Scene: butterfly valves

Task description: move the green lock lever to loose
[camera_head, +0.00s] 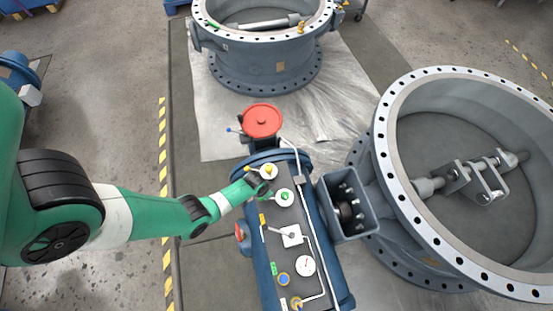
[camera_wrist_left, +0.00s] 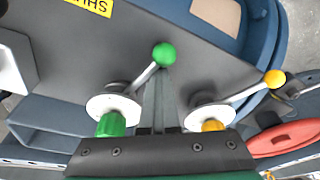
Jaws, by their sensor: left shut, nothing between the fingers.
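The green lock lever has a white round base with a green hub (camera_head: 284,197) on top of the blue-grey valve body. In the left wrist view its green ball knob (camera_wrist_left: 164,54) stands at the end of a metal rod that slants up and right from the white base (camera_wrist_left: 107,104). My left gripper (camera_head: 264,189) is over the lever's knob side in the head view. In the left wrist view the gripper's narrow fingers (camera_wrist_left: 160,85) are shut and empty, right beside the green lever's rod, close below the knob. Whether they touch it I cannot tell. My right gripper is not in view.
A similar yellow lever (camera_head: 269,171) stands just beyond the green one; its yellow knob (camera_wrist_left: 274,79) is to the right of my fingers. A red handwheel (camera_head: 263,121), a white gauge (camera_head: 305,266) and a grey box (camera_head: 347,204) surround the levers. Large flanged rings stand behind and right.

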